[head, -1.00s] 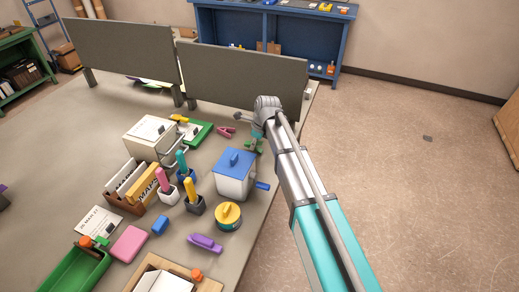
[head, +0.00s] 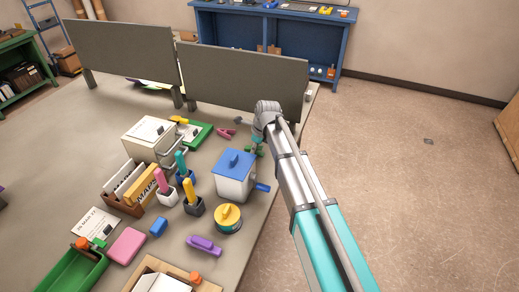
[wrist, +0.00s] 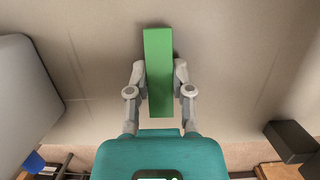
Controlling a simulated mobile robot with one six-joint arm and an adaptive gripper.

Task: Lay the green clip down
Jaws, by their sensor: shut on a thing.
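My gripper (wrist: 158,82) is shut on the green clip (wrist: 159,50), a long flat green bar held lengthwise between the two fingers in the wrist view. The grey-beige surface shows behind the clip; I cannot tell whether the clip touches it. In the head view my gripper (head: 258,143) is over the table's right side, behind the white box with the blue lid (head: 234,183). There the arm and gripper partly hide the clip.
A pink clip (head: 226,133) lies left of my gripper. A grey partition (head: 245,82) stands behind it. A green clipboard (head: 201,133), a yellow-topped tin (head: 228,215) and a purple clip (head: 204,244) are on the table (head: 262,213). The table's right edge is close to my gripper.

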